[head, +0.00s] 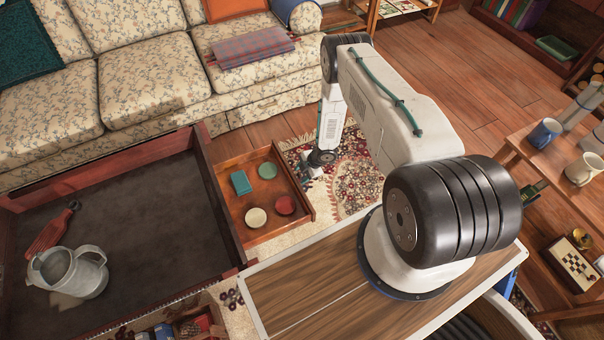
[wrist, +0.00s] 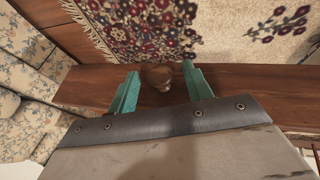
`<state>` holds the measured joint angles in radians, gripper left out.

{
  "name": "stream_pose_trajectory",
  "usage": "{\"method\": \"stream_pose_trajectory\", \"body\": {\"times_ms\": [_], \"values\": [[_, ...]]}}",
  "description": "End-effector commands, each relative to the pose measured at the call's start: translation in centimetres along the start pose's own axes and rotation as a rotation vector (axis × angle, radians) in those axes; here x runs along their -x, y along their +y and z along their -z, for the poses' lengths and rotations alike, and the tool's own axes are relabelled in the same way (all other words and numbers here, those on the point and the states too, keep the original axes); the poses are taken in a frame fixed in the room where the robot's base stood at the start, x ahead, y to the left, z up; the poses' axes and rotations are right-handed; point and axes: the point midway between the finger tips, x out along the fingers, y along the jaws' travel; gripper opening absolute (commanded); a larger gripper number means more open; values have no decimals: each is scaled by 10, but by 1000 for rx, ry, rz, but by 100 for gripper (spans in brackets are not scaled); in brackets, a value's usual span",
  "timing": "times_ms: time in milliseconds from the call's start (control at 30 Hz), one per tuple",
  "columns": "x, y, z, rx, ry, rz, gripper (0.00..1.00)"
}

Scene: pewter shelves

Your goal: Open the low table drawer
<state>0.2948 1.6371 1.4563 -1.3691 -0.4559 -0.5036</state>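The low table (head: 115,161) has a dark sunken top and a reddish wooden rim, at the left in the head view. Its drawer (head: 259,190) sticks out to the right, open, with its inside showing. In the wrist view the wooden drawer front (wrist: 255,84) runs across the picture, with a round brown knob (wrist: 160,75) on it. My gripper (head: 322,160) is at the drawer's front side. In the wrist view its two teal fingers (wrist: 160,92) stand apart, one on each side of the knob, with a visible gap on both sides.
The drawer holds a teal box (head: 240,183), a green disc (head: 267,170), a red disc (head: 285,205) and a cream disc (head: 256,218). A metal pitcher (head: 78,272) stands on the table. A flowered sofa (head: 150,80) is behind. A patterned rug (head: 350,180) lies beyond the drawer front.

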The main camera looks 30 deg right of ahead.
Motion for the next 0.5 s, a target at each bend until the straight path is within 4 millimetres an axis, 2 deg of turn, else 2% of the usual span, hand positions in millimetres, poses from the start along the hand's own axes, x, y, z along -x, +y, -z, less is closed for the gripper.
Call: {"method": "stream_pose_trajectory", "body": {"times_ms": [167, 500], "values": [[4, 1, 0, 0, 0, -1, 50], [59, 1, -1, -2, -1, -2, 50]]}}
